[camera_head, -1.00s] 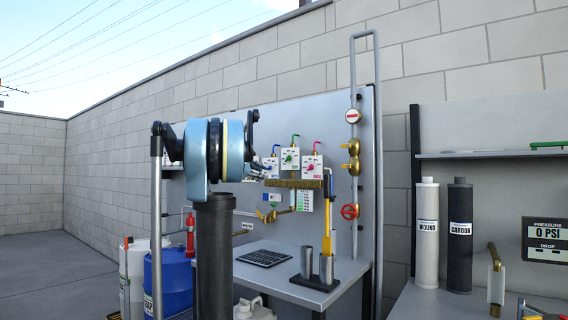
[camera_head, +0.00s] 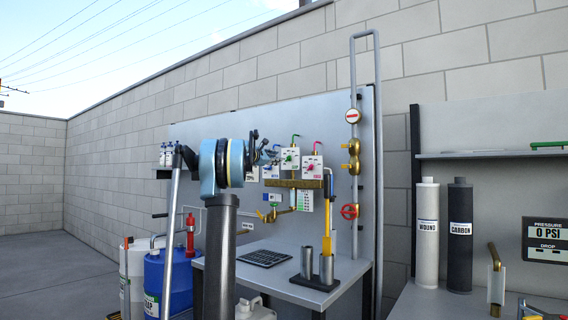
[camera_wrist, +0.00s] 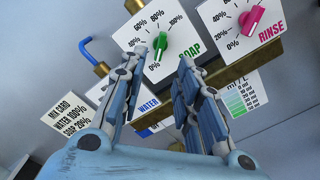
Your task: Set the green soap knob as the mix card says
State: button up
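The green soap knob (camera_wrist: 162,45) sits on a white SOAP dial panel (camera_wrist: 135,34) with percent marks. Its lower end appears to lie near the 0% mark. It also shows in the head view (camera_head: 290,158). My gripper (camera_wrist: 173,54) is open and empty, with its fingertips on either side of the knob in the wrist view; I cannot tell whether they touch it. In the head view my gripper (camera_head: 265,152) is left of the SOAP panel. The mix card (camera_wrist: 66,118) at the left reads WATER 100% and what looks like SOAP 20%.
The pink RINSE knob (camera_wrist: 252,19) is to the right on its own panel. A blue bent tube (camera_wrist: 88,48) stands left of the SOAP panel. A brass manifold (camera_head: 300,184) runs below the dials. A table (camera_head: 285,281) holds metal cups and a yellow-handled tool.

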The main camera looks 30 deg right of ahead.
aim_at(287, 158)
jog(key=x, duration=0.9)
jog(key=shift+w+d, duration=0.1)
jog(key=shift+d, duration=0.3)
grip_shut()
